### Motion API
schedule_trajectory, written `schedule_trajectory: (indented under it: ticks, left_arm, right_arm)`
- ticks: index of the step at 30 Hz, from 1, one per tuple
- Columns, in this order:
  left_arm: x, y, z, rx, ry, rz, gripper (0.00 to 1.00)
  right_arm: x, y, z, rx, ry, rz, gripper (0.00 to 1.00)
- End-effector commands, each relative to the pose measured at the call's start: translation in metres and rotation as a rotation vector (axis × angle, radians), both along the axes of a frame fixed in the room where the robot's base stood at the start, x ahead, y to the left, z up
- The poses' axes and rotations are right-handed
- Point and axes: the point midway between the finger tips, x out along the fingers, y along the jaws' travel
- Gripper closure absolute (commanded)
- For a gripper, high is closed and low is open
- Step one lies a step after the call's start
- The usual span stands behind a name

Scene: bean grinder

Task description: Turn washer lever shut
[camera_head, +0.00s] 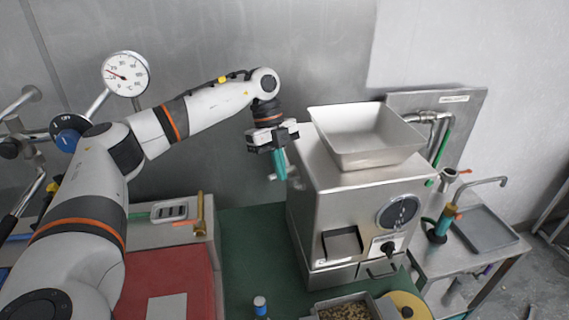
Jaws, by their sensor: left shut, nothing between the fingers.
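My left gripper (281,176) hangs with its teal fingers pointing down, shut and empty, at the left side of the steel bean grinder (330,205). A small metal piece shows by the fingertips; I cannot tell whether they touch it. No part is clearly marked as the washer lever. At the right, a small fitting with a red-orange lever (465,171) sits beside the pipes, and a teal tap with an orange top (446,218) stands by the sink (487,236). Both are far from my left gripper. My right gripper is not in view.
The grinder carries a wide steel hopper (365,133). A tray of beans (345,308) and a yellow round thing (408,304) are in front of it. A brass tap (201,215) stands at the left by a red surface (165,272). The green mat (247,250) has free room.

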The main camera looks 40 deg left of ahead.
Motion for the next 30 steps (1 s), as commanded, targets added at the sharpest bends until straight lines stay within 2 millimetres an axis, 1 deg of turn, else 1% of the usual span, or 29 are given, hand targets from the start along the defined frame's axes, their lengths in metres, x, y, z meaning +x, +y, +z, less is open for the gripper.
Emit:
schedule_trajectory:
  ticks: [10,14,15,19,22,30]
  left_arm:
    - [0.000,0.001,0.000,0.000,0.001,-0.015,1.00]
    - [0.001,0.006,0.002,0.000,0.003,-0.101,1.00]
    - [0.001,0.010,0.004,-0.002,0.004,-0.121,1.00]
    - [0.005,0.020,0.003,-0.001,0.002,-0.116,1.00]
    - [0.006,0.022,0.000,0.000,0.001,-0.116,1.00]
    - [0.006,0.022,0.000,0.001,0.000,-0.116,1.00]
  right_arm:
    - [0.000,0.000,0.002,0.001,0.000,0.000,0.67]
    - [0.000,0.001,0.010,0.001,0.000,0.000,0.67]
    - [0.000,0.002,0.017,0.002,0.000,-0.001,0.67]
    - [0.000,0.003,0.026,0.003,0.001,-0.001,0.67]
    - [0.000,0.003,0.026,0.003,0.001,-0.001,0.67]
    - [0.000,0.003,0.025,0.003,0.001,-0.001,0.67]
